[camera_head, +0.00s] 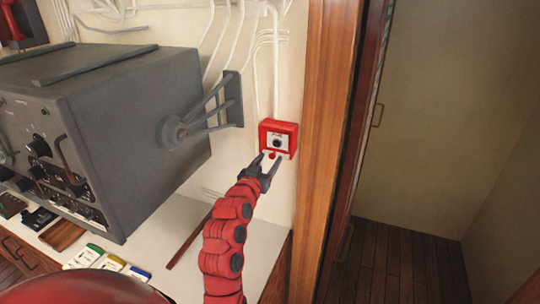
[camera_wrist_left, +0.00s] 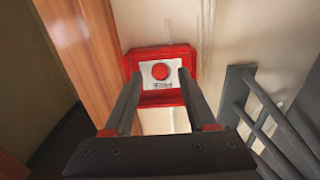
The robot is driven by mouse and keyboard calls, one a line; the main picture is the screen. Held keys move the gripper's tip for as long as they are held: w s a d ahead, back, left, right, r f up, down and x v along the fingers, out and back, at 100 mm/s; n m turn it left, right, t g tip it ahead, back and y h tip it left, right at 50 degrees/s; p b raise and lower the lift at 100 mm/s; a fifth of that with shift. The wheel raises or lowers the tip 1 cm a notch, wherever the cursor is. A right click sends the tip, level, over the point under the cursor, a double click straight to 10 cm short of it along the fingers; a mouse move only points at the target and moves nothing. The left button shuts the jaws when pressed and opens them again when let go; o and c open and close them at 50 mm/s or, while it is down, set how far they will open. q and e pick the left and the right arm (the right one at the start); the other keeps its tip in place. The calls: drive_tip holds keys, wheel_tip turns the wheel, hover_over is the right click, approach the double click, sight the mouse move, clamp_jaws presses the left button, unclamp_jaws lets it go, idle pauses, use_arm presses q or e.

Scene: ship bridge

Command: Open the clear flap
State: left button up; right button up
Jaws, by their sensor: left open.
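A small red box (camera_head: 279,127) is fixed to the cream wall beside the wooden door frame. The head view shows a white label and a dark round spot on its front. In the left wrist view the red box (camera_wrist_left: 190,52) bears a white plate with a round red button (camera_wrist_left: 160,71). A faint translucent edge (camera_wrist_left: 160,46) shows at the box's upper side there; I cannot clearly make out the clear flap or its position. My left gripper (camera_head: 271,157) is open in front of the box's lower part, its fingers (camera_wrist_left: 158,95) on either side of the plate. I cannot tell whether they touch it.
A large grey radio unit (camera_head: 130,120) with a protruding bracket (camera_head: 215,108) stands left of the box. White cables run up the wall. The wooden door frame (camera_head: 330,150) is close on the right, with an open doorway beyond. Small cards lie on the white counter (camera_head: 175,228).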

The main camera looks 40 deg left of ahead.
use_arm(q)
drive_tip(key=shift+x, duration=0.8)
drive_tip(key=shift+f, duration=0.15)
drive_tip(key=shift+c, duration=0.2)
clamp_jaws()
idle(0.6)
